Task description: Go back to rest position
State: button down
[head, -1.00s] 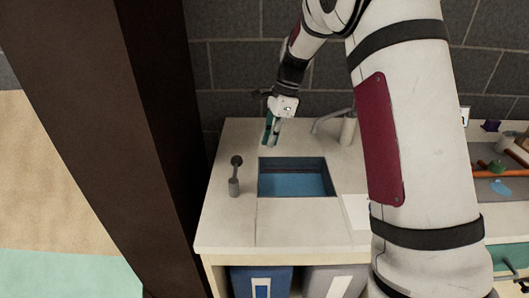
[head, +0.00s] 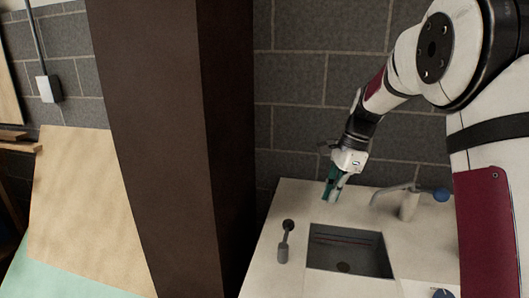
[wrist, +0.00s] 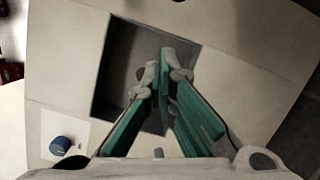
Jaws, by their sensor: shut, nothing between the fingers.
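My gripper (head: 332,198) is above the counter, behind the far left corner of the sink in the head view. Its green-padded fingers are shut with nothing between them. In the wrist view the fingertips (wrist: 158,68) come together over the dark sink opening. My white arm reaches in from the right and bends down to the gripper. The wrist is clear of the sink's inside.
A grey sink (head: 350,262) is set in the pale counter (head: 285,204). A blue knob (wrist: 60,146) sits on a white plate. A dark brown pillar (head: 175,150) rises left of the counter.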

jog(key=s+a+r+n+t+h, duration=0.1)
jog(key=s+r+n, duration=0.3)
jog(key=s, duration=0.5)
jog(key=s+a+r+n+t+p, duration=0.1)
jog(key=s+r+n, duration=0.3)
jog(key=s, duration=0.4)
jog(key=s+a+r+n+h, duration=0.1)
jog(key=s+r+n, duration=0.25)
jog(key=s, duration=0.55)
jog(key=s+f+n+t, duration=0.1)
jog(key=s+f+n, duration=0.2)
jog(key=s+n, duration=0.3)
jog(key=s, duration=0.3)
jog(key=shift+s+t+h+p, duration=0.15)
jog(key=shift+t+h+p, duration=0.25)
